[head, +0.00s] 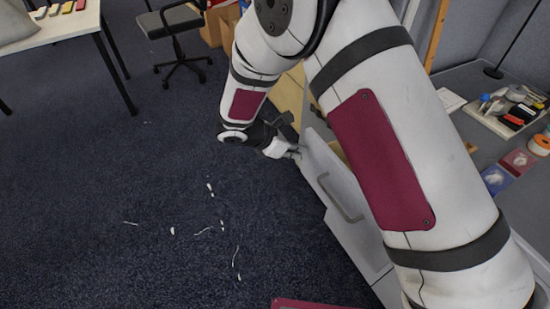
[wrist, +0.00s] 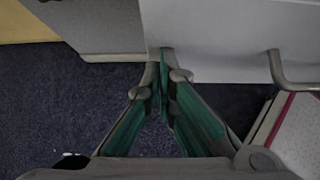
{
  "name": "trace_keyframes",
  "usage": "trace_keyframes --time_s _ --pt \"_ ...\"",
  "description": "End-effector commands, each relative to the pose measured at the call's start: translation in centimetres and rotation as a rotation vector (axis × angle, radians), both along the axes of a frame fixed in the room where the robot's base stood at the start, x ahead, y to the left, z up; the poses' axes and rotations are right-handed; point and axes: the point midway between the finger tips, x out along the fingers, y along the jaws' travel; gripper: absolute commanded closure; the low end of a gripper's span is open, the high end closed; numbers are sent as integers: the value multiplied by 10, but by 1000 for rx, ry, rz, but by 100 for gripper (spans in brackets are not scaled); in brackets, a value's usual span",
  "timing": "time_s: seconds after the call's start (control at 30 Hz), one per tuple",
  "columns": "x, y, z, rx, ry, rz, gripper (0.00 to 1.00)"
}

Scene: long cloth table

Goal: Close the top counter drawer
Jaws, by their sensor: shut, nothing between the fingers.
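The top counter drawer stands partly open in the head view. Its light grey front (head: 325,172) juts out from the counter, and a strip of its inside shows behind it. Its bar handle (head: 342,203) faces the open floor. My gripper (head: 294,153) is shut and empty, by the far upper corner of the drawer front. In the wrist view my gripper (wrist: 164,72) has its fingertips together at the near edge of the drawer front (wrist: 215,40), with the handle (wrist: 275,68) to their right. I cannot tell whether the tips touch the front. My arm hides much of the counter.
The grey counter top (head: 475,85) holds a tray of small items (head: 508,112) and a tape roll (head: 540,144). An office chair (head: 175,35) and a white table (head: 60,28) stand at the back left. The dark carpet is mostly clear, with small white scraps (head: 172,231).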

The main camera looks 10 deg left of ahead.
Motion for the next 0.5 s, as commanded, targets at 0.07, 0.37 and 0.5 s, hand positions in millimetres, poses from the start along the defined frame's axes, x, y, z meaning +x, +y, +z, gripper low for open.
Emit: trace_keyframes --time_s 0.07,0.37,0.5 --pt "14 -21 0 -1 -1 -6 100" --pt "62 -86 -1 0 -1 -5 100" --pt "80 -111 -1 -1 -1 -4 100"
